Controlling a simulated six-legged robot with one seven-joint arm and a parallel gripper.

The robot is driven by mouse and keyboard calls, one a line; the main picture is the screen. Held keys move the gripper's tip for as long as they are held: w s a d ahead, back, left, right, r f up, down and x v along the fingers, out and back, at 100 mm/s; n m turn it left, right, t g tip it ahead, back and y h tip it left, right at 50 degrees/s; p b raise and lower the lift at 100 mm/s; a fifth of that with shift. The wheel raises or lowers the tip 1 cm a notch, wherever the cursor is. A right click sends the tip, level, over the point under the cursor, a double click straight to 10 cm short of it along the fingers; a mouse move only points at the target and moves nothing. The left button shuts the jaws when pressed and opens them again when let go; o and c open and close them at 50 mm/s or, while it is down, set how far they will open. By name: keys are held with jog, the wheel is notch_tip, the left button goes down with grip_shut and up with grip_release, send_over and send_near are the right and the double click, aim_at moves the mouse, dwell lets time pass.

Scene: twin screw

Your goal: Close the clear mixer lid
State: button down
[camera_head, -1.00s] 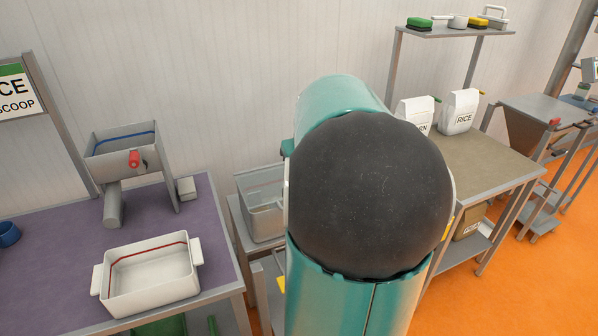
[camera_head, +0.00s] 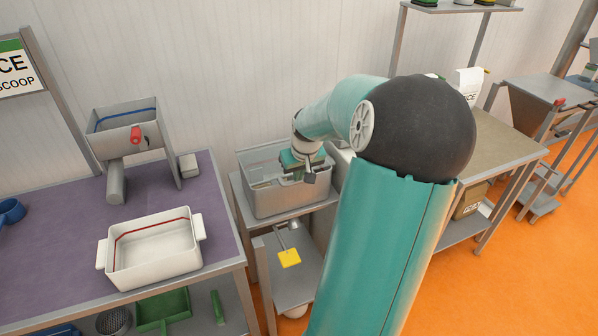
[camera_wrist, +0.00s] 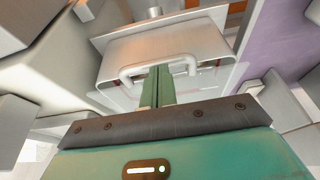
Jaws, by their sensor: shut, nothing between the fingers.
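The grey mixer (camera_head: 285,205) is an open-topped box on a low stand between the two tables. My gripper (camera_head: 300,172) is over it in the head view, its fingertips hard to make out there. In the wrist view my gripper (camera_wrist: 157,82) is shut and empty, its green fingers together. A pale bar handle (camera_wrist: 185,62) runs across just beyond the fingertips; I cannot tell whether they touch. A see-through sheet, apparently the clear lid (camera_wrist: 212,80), shows faintly around the handle. Its exact tilt is unclear, and my arm hides part of the mixer's right side.
A white tub (camera_head: 155,258) sits on the purple table (camera_head: 60,255) at left, with a grey hopper (camera_head: 125,135) behind it. A yellow tag (camera_head: 289,258) is below the mixer. A tan table (camera_head: 500,140) stands to the right. The wall is close behind.

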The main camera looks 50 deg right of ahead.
jog(key=shift+f, duration=0.1)
jog(key=shift+s+a+f, duration=0.1)
jog(key=shift+s+f, duration=0.05)
jog(key=shift+f, duration=0.5)
jog(key=shift+s+a+f, duration=0.1)
jog(key=shift+f, duration=0.5)
